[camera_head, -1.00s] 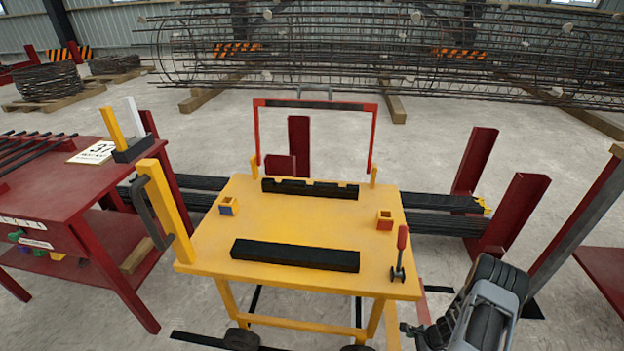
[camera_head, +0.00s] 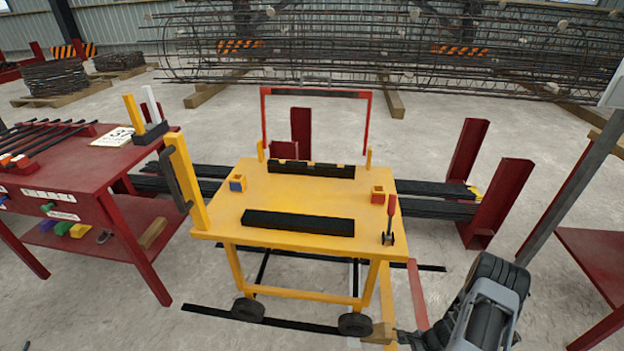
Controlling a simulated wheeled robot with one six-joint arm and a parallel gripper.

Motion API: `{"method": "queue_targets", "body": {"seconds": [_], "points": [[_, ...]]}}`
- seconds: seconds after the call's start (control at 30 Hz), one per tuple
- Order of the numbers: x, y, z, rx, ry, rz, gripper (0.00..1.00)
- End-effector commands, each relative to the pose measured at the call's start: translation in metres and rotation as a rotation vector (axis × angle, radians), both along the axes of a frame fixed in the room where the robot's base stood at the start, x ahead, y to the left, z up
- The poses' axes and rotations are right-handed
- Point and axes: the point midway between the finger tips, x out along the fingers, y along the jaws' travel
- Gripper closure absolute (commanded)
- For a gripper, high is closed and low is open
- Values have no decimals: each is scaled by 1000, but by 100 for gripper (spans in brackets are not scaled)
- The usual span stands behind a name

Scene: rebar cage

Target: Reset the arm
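My arm (camera_head: 482,305) is folded low at the bottom right, with dark and grey links. A small dark part (camera_head: 410,338) at its left end may be my gripper. Its fingers cannot be made out, and I cannot tell whether it holds anything. It lies beside and below the right front corner of the yellow cart (camera_head: 255,185). A tan piece (camera_head: 379,333) shows just left of this dark part, by the cart's right wheel; I cannot tell whether they touch.
The cart carries black blocks (camera_head: 298,223), a red-handled clamp (camera_head: 390,220) and a yellow post (camera_head: 186,185). A red table (camera_head: 70,165) with rods stands left. Red uprights (camera_head: 500,200) and a grey post (camera_head: 570,190) stand right. A rebar cage (camera_head: 400,50) lies behind. Bare floor shows at front left.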

Motion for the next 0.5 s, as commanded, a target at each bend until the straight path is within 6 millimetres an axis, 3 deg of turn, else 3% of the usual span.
{"method": "queue_targets", "body": {"seconds": [0.27, 0.37, 0.5], "points": [[-4, 11, 74, 47, -28, 216, 0], [0, 14, 111, 47, -48, 305, 0], [6, 21, 175, 34, -83, 448, 0]]}}
